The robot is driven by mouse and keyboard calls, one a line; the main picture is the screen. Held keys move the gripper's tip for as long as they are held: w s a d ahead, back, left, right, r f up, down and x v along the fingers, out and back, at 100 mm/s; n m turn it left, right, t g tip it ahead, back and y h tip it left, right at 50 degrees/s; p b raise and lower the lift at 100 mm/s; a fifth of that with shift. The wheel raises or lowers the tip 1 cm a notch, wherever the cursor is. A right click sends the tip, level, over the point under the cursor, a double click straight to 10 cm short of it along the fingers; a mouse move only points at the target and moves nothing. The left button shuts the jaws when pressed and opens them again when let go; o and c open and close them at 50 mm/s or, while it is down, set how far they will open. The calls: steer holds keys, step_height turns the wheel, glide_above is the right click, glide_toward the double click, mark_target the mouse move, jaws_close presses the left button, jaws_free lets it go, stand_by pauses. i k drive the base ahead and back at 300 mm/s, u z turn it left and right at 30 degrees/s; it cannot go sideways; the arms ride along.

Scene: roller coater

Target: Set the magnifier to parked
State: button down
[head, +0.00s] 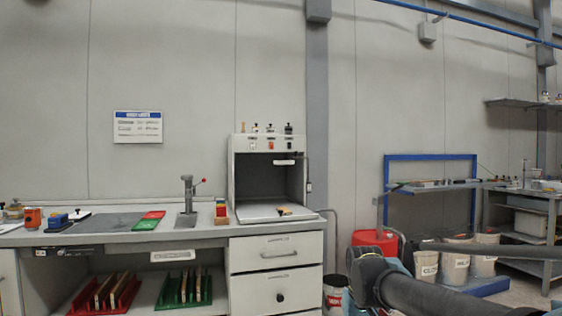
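I cannot make out a magnifier for certain. A small white piece (284,162) on a dark bracket shows at the upper right of the open white cabinet (238,175) on the bench; it may be the magnifier, but it is too small to tell. Below it, a small yellow and dark item (284,211) lies on the cabinet's pale floor plate. My dark arm links cross the lower right of the head view, apart from the cabinet. My gripper is not in view.
The bench (200,232) carries a grey stand with a red-tipped lever (188,195), red and green plates, and small blocks. Red and green racks (183,290) stand below. A red container (385,240), labelled buckets (455,265) and a blue frame (430,157) stand to the right.

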mark_target(289, 163)
steer(key=i, duration=1)
